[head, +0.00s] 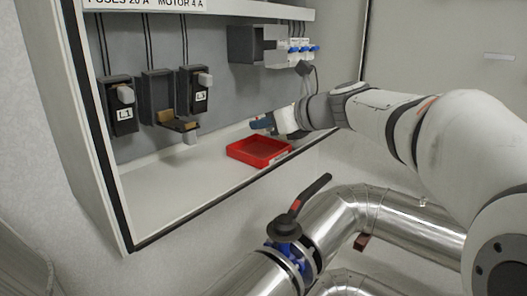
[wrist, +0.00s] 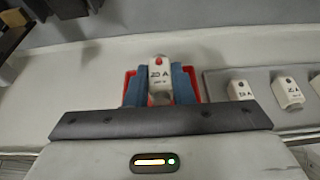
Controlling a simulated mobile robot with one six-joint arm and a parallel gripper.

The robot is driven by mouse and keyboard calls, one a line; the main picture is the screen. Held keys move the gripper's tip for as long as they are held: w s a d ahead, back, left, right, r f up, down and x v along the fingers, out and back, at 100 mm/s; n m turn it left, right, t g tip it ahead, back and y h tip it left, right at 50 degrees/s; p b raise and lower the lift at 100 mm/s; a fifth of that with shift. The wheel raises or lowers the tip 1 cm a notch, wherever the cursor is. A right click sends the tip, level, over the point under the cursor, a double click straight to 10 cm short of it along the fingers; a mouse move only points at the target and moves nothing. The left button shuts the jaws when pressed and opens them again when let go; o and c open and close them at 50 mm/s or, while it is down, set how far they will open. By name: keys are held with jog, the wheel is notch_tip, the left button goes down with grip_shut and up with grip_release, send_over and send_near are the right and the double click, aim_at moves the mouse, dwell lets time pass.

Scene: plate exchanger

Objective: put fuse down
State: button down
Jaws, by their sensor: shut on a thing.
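My gripper (head: 262,124) is inside the cabinet, just above and behind the red tray (head: 258,158). In the wrist view, its blue fingers (wrist: 160,88) are shut on a white fuse (wrist: 159,72) marked 20 A with a red dot. The red tray shows on both sides of the fingers in the wrist view (wrist: 128,80). The fuse is held over or in front of the tray; its height above the tray floor is hard to tell. In the head view the fuse is hardly visible. The tray floor looks empty there.
Fuse holders L1 (head: 121,98) and L3 (head: 194,97) are shut; the middle holder (head: 158,92) hangs open. The shelf's left side (head: 155,190) is bare.

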aim_at(263, 155)
jog(key=shift+a+f, duration=0.2)
jog(key=shift+f, duration=0.8)
jog(key=shift+s+f, duration=0.1)
jog(key=shift+f, duration=1.7)
jog(key=shift+f+b, duration=0.2)
jog(key=shift+b, duration=0.15)
jog(key=c, duration=1.3)
grip_release()
jog(key=shift+o, duration=0.2)
jog(key=shift+r, duration=0.1)
